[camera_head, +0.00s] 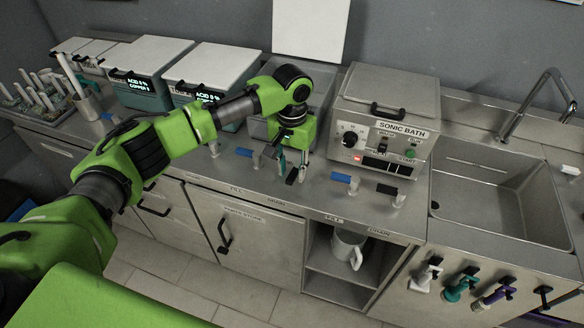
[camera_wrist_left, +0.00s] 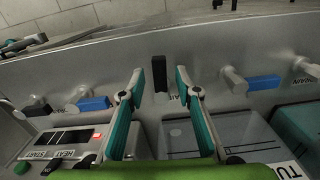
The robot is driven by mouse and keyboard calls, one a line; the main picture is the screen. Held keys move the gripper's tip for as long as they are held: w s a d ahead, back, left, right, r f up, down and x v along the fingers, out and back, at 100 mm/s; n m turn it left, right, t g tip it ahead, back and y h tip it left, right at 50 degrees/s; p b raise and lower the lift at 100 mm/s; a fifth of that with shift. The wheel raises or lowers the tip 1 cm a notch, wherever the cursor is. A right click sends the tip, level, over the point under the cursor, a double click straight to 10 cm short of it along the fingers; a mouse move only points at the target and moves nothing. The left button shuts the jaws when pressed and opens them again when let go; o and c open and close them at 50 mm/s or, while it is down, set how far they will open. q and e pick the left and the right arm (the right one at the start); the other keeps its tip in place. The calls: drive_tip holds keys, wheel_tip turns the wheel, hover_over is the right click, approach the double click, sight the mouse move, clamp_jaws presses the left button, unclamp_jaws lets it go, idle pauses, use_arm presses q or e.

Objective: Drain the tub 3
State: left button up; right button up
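The tub (camera_head: 321,82) in front of me, partly hidden behind my arm, stands open with its white lid (camera_head: 311,28) upright; I cannot read its number. Its grey basin also shows in the left wrist view (camera_wrist_left: 225,135). A drain valve with a black handle (camera_wrist_left: 159,73) sits at the counter's front; it also shows in the head view (camera_head: 292,176). My left gripper (camera_head: 292,168) reaches down over this valve. In the left wrist view its teal-padded fingers (camera_wrist_left: 160,80) are apart, one each side of the black handle, with gaps visible. My right gripper is out of view.
Blue handles flank the valve, left (camera_head: 246,153) and right (camera_head: 344,180); another black handle (camera_head: 389,190) is farther right. The sonic bath (camera_head: 386,118) stands right of the tub, then a sink (camera_head: 495,190). Lidded acid tubs (camera_head: 150,70) stand left. A mug (camera_head: 347,246) sits below.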

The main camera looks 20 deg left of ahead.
use_arm(q)
drive_tip(key=shift+f, duration=0.55)
clamp_jaws()
